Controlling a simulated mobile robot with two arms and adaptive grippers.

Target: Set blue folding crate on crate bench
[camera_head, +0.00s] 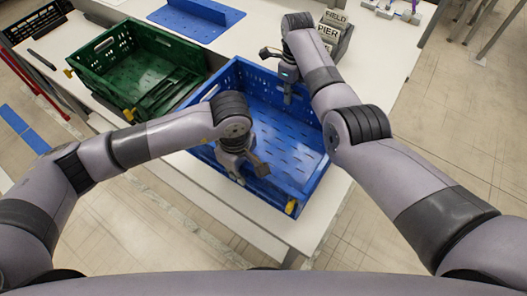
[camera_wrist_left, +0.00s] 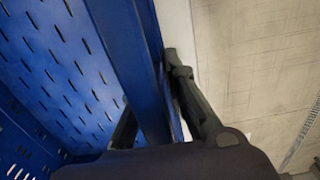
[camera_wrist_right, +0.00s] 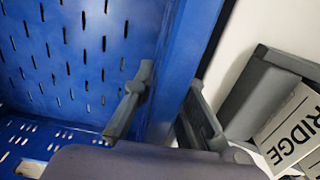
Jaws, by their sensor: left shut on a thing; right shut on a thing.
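The blue folding crate (camera_head: 284,117) is open and upright on the white bench (camera_head: 358,62) in the head view. My left gripper (camera_head: 240,170) is at its near wall, and my right gripper (camera_head: 288,92) is at its far wall. In the left wrist view the fingers (camera_wrist_left: 155,115) straddle the crate wall (camera_wrist_left: 130,55), one inside and one outside. In the right wrist view the fingers (camera_wrist_right: 163,115) straddle the opposite wall (camera_wrist_right: 185,60) the same way. Both grippers are shut on the crate. My arms hide parts of its rim.
A green crate (camera_head: 104,44) stands left of the blue one, close beside it. A flat blue panel (camera_head: 195,17) lies behind. A grey holder with lettered cards (camera_head: 333,32) stands beyond my right gripper; it also shows in the right wrist view (camera_wrist_right: 250,100). The bench's right side has bare room.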

